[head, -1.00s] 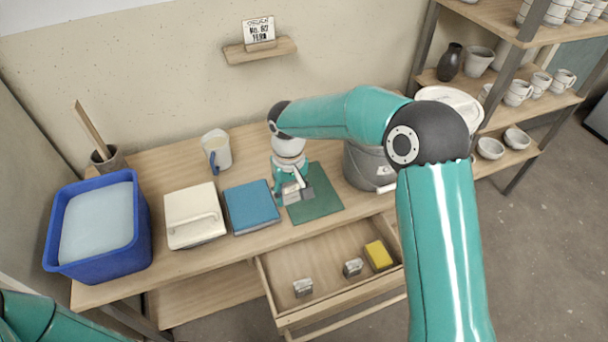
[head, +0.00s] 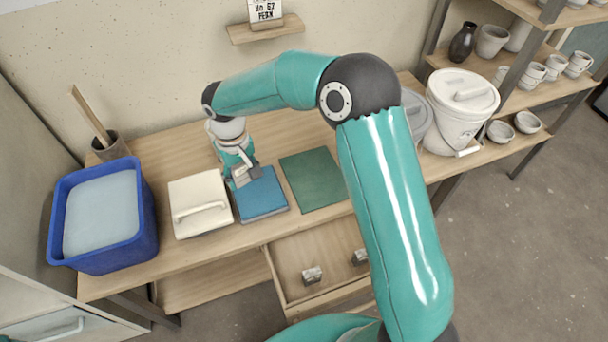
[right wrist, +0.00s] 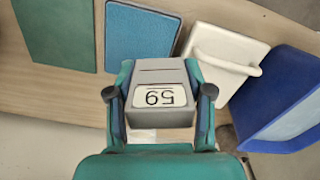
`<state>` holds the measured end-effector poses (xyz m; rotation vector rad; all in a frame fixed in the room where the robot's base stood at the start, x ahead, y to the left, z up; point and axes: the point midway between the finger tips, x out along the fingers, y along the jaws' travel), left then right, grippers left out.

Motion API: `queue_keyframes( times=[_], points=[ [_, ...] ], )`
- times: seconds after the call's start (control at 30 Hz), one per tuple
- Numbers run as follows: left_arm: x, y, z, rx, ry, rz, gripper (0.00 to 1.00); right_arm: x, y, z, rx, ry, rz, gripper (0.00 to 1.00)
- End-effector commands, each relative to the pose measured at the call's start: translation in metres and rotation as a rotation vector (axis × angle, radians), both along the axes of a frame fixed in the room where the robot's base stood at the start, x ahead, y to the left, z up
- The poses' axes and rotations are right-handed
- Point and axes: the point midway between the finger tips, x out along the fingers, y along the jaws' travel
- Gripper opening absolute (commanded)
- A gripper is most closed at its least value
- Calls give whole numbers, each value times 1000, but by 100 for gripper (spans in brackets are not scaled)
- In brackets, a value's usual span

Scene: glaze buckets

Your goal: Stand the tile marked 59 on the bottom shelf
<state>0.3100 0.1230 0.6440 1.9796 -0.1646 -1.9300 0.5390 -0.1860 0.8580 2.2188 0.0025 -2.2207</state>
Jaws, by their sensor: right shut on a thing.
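The tile marked 59 (right wrist: 160,92) is a grey block with a white label, which reads upside down in the right wrist view. My right gripper (right wrist: 160,105) is shut on it, one finger at each side. In the head view the right gripper (head: 243,177) holds the tile over the blue square (head: 261,202) on the bench, apparently above its surface. A low wooden shelf (head: 215,282) shows under the bench, left of the open drawer. A shelf rack stands at the right; its lowest part is partly hidden. My left gripper is not in view.
An open drawer (head: 285,262) holds grey blocks and juts out from the bench front. My right arm hides part of the bench.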

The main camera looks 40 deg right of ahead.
Motion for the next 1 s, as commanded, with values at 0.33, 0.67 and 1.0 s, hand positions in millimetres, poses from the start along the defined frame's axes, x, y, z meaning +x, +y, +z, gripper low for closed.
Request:
queue_keyframes(
  times=[0.33, 0.67, 1.0],
  points=[
    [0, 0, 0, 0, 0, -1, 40, 0, 2, 0, 0, -1, -1, 11],
    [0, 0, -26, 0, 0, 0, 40, -3, -54, 2, 0, -5, -80, 11],
    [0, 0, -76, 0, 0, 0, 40, -52, -190, 27, 2, -4, -274, 11]
  ],
)
